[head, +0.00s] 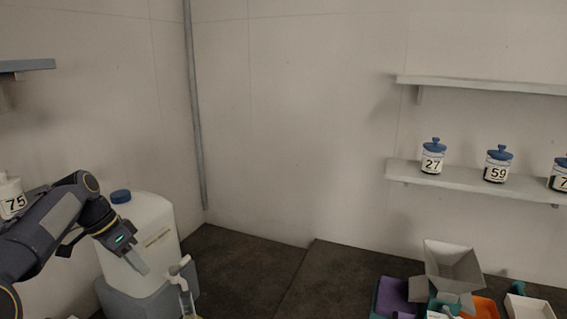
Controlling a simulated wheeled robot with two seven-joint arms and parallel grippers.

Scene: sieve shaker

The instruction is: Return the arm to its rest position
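My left arm comes in from the left edge. Its gripper (135,261) hangs tilted downward in front of a white jug with a blue cap (152,220). The fingers show as one pale grey block against the jug, so I cannot tell whether they are open or shut. I see no object hanging from them. I cannot tell whether the gripper touches the jug. My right gripper is out of view.
The jug sits on a grey block (135,302). A clear bottle with a white nozzle (184,287) stands beside it. Lidded jars (432,160) stand on the right shelf (455,177). A grey hopper (452,268) sits front right. The dark counter's middle (250,272) is clear.

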